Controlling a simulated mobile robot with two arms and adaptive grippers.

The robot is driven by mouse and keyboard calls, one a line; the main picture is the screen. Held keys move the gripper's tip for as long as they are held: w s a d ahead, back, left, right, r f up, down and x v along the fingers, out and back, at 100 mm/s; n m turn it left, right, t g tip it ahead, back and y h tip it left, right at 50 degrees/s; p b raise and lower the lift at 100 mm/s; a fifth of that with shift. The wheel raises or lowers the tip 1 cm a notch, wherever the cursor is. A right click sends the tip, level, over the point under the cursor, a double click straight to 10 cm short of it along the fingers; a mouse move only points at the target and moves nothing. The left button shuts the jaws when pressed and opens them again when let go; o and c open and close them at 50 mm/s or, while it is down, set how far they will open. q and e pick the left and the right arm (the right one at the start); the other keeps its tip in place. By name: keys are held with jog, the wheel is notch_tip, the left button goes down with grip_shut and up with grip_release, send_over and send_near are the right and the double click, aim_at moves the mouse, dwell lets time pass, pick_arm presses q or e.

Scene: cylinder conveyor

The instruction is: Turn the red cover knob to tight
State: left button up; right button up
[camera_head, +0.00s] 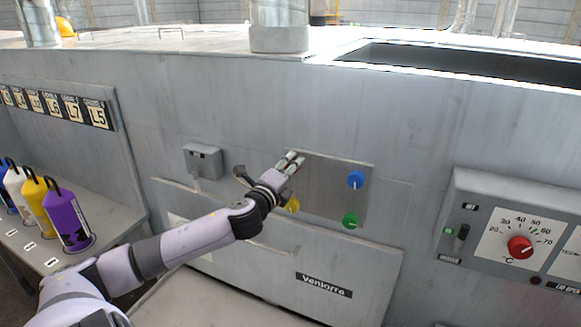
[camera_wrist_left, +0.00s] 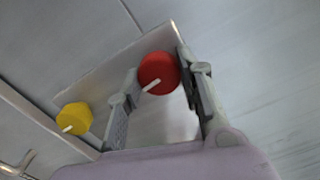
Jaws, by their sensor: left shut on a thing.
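The red cover knob (camera_wrist_left: 159,68) is round with a white pointer mark, which points to the lower left in the left wrist view. My left gripper (camera_head: 292,160) is at the upper left corner of the cover plate (camera_head: 325,185), its fingers (camera_wrist_left: 160,88) on either side of the red knob and shut on it. In the head view the gripper hides this knob. The other corners of the plate carry a yellow knob (camera_head: 292,205), a blue knob (camera_head: 356,180) and a green knob (camera_head: 350,221). The yellow knob also shows in the left wrist view (camera_wrist_left: 73,118). My right gripper is not in view.
A control panel with a red temperature dial (camera_head: 520,247) is at the right. A small grey box (camera_head: 203,160) is on the wall left of the plate. Purple (camera_head: 67,218), yellow and other bottles stand on a side shelf. A handle rail runs below the plate.

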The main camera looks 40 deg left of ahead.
pick_arm(q)
jog(key=shift+f, duration=0.1)
dwell(0.4)
jog(key=o, duration=1.2)
jog(key=shift+c, duration=0.2)
jog(key=v, duration=1.2)
